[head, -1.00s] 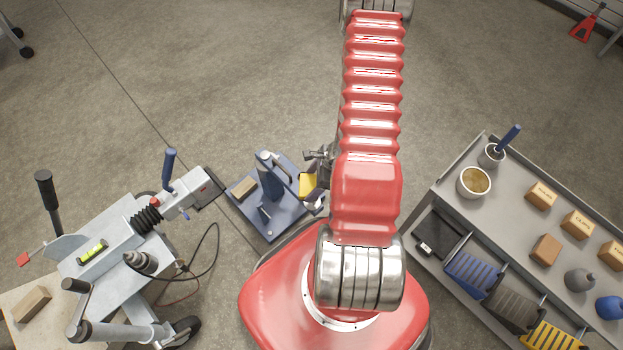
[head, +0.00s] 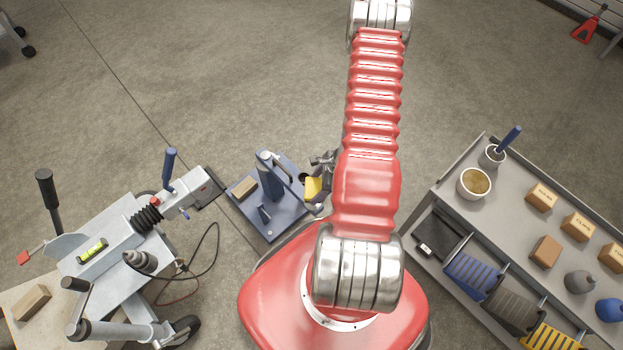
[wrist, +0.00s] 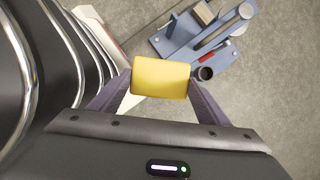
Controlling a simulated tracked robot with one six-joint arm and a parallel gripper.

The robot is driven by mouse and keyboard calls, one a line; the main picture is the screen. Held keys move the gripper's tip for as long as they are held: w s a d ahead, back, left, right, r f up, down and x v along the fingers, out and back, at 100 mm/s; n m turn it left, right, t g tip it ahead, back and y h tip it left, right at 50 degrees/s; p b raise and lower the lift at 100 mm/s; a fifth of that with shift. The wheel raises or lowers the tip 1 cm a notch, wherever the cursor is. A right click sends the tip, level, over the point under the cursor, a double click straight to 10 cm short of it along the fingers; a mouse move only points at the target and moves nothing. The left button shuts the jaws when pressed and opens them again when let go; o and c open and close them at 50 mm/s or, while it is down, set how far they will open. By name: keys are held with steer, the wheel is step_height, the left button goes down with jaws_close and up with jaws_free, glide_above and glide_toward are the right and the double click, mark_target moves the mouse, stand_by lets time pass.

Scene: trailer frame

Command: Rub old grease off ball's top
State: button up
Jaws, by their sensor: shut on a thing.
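My gripper (wrist: 160,84) is shut on a yellow block-like pad (wrist: 160,77), one finger on each side of it. The pad (head: 313,188) also shows in the head view, beside the blue stand, with my gripper (head: 319,182) mostly hidden by my red arm. A dark round ball top (wrist: 205,73) shows just right of the pad in the wrist view, at the end of the blue stand (wrist: 180,45). It also shows in the head view (head: 303,177), at the pad's upper left. Whether pad and ball touch I cannot tell.
A grey trailer coupling (head: 130,240) with cables stands at the left, close to the blue stand's base (head: 272,232). A grey cart (head: 440,200) with a cup of grease (head: 474,183), a brush pot (head: 491,156), boxes and bins stands at the right.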

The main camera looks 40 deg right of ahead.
mark_target(311, 193)
steer(key=shift+d+r, duration=0.1)
steer(key=shift+d, duration=0.4)
steer(key=shift+d+f, duration=0.2)
steer(key=shift+s+r, duration=0.1)
steer(key=shift+s, duration=0.05)
steer(key=shift+a+r, duration=0.1)
steer(key=shift+a, duration=1.95)
step_height(311, 193, up, 4)
steer(key=shift+r, duration=1.9)
